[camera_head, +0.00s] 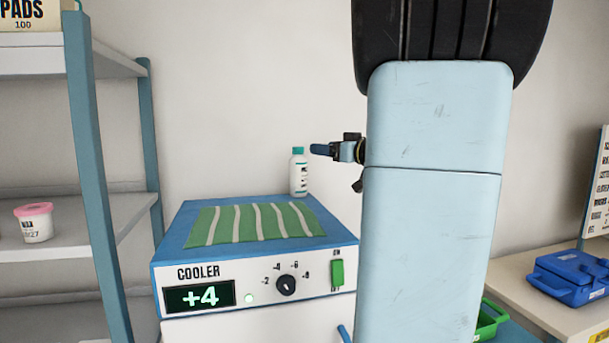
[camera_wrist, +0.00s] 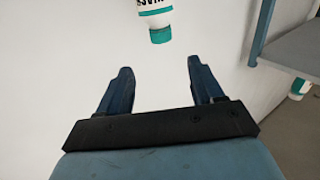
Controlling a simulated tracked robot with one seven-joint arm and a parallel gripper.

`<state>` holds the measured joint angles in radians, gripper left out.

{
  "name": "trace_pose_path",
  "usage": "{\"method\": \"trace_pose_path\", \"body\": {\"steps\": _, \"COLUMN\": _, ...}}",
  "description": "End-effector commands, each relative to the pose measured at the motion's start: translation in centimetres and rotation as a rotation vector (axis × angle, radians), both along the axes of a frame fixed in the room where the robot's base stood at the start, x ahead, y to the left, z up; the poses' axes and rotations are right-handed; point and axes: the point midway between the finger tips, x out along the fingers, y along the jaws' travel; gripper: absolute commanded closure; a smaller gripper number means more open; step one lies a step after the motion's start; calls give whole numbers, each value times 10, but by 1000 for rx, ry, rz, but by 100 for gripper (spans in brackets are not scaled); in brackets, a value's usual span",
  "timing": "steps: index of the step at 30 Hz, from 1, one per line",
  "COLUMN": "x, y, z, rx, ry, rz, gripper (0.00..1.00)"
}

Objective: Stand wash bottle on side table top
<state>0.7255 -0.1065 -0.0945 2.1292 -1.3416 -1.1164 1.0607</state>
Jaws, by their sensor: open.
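A white bottle with a teal cap (camera_head: 299,174), which looks like the wash bottle, is upright at the back edge of the cooler top in the head view. It also shows at the top of the wrist view (camera_wrist: 156,18), upside down in that picture and cut off by the frame. My gripper (camera_head: 318,149) is just right of the bottle, near cap height. In the wrist view its two fingers (camera_wrist: 157,70) are spread and nothing is between them; the bottle is beyond the fingertips. I cannot tell which surface is the side table top.
The cooler (camera_head: 250,262) has a green striped mat (camera_head: 255,222) on top. A shelf rack (camera_head: 92,170) with a pink-lidded tub (camera_head: 34,222) stands left. At right, a beige surface (camera_head: 540,262) bears a blue case (camera_head: 572,278). My arm hides the middle.

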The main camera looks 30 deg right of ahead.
Motion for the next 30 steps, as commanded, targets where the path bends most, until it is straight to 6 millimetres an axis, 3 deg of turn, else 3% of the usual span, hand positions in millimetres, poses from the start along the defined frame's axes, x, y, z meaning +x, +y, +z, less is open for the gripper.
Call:
{"method": "trace_pose_path", "body": {"steps": 12, "x": 64, "y": 16, "z": -2, "rx": 2, "ry": 1, "rz": 2, "gripper": 34}}
{"method": "trace_pose_path", "body": {"steps": 23, "x": 84, "y": 22, "z": -3, "rx": 3, "ry": 2, "rz": 2, "gripper": 34}}
{"method": "trace_pose_path", "body": {"steps": 30, "x": 112, "y": 32, "z": -10, "rx": 3, "ry": 2, "rz": 3, "gripper": 34}}
